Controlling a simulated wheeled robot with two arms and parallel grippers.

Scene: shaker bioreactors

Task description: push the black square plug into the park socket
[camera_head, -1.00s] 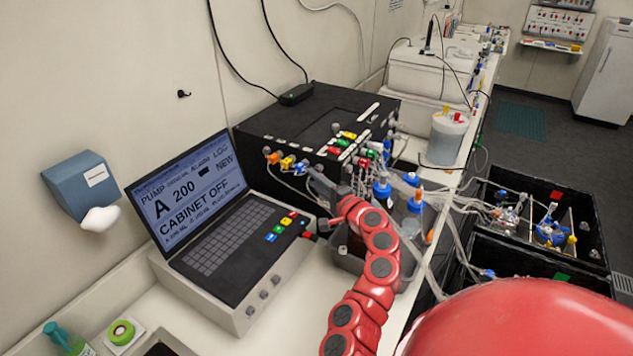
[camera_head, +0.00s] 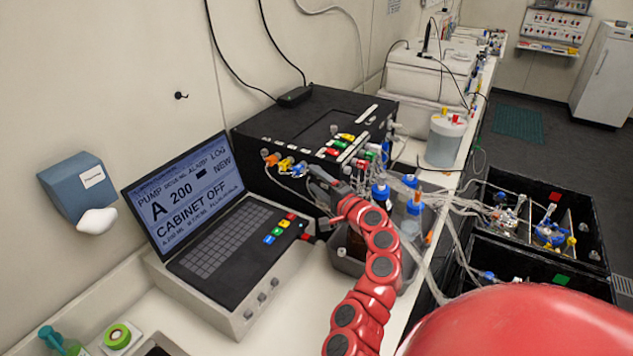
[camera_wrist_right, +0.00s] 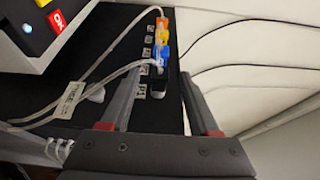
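My right gripper (camera_head: 318,182) is at the front of the black pump box (camera_head: 310,120), by its row of coloured plugs. In the right wrist view my right gripper (camera_wrist_right: 160,88) has its two fingers apart. A small black plug (camera_wrist_right: 158,86) shows in the gap between them, at the near end of the row, with pale tubing beside it. I cannot tell whether either finger touches it. I cannot make out which opening is the park socket. My left gripper is not in view.
An open laptop-like console (camera_head: 215,230) stands left of my right arm. Bottles with blue caps (camera_head: 380,192) and loose tubing stand close on its right. A paper tag (camera_wrist_right: 72,98) hangs on tubing in the wrist view. The white wall is behind the box.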

